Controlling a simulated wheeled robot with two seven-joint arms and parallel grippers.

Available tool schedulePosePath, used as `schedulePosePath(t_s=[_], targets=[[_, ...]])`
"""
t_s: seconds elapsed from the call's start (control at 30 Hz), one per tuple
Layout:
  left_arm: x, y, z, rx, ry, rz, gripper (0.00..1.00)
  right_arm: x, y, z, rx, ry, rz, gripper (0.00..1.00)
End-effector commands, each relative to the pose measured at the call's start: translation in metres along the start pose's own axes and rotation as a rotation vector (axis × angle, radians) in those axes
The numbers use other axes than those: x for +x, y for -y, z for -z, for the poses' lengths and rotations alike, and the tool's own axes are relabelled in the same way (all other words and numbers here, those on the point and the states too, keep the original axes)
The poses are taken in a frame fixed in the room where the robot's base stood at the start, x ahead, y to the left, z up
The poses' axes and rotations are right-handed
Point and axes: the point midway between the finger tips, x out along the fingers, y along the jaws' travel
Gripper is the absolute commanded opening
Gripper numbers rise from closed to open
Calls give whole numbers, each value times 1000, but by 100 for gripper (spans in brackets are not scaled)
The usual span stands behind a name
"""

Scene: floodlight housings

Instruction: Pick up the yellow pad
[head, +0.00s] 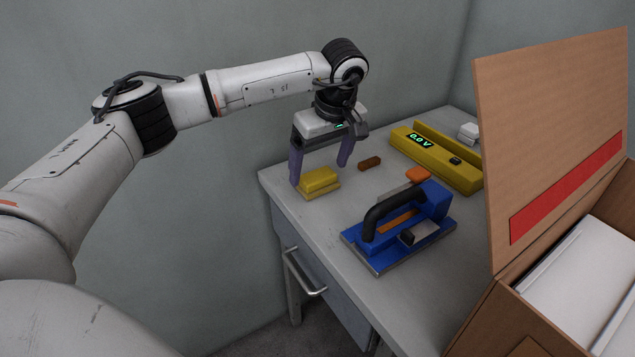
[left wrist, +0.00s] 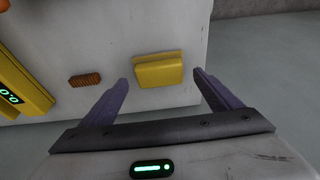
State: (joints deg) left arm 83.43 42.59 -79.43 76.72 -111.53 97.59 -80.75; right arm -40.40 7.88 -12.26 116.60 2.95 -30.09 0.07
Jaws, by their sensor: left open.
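The yellow pad (head: 319,182) is a small block with a stepped shape, lying on the grey table (head: 310,212) near its left corner. My left gripper (head: 318,174) is open above and around the pad's area, its purple fingers spread apart. In the left wrist view the pad (left wrist: 159,70) lies ahead of the gap between the fingers of my left gripper (left wrist: 162,83), and no contact shows. My right gripper is not in view.
A brown ridged piece (head: 369,163) lies right of the pad. A blue tool with a black handle (head: 402,228), a yellow meter (head: 440,160) reading 0.0 V, and an orange part (head: 418,174) stand further right. An open cardboard box (head: 545,140) is at the right.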

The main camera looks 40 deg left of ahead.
Motion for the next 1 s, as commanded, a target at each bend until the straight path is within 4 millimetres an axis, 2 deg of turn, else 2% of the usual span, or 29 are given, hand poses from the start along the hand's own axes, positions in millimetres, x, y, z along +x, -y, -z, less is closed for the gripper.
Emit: schedulePosePath(t_s=[0.03, 0.13, 0.37, 0.63, 0.87, 1.0], targets=[[10, 1, 0, -1, 1, 2, 84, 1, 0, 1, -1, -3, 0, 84], [21, 1, 0, -1, 1, 2, 84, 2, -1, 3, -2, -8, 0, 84], [22, 0, 0, 0, 0, -1, 84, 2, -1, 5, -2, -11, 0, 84], [21, 0, 0, 0, 1, -1, 40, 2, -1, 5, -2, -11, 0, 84], [20, 0, 0, -1, 0, -1, 40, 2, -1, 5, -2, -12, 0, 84], [6, -1, 4, -1, 0, -3, 40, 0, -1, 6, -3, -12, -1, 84]])
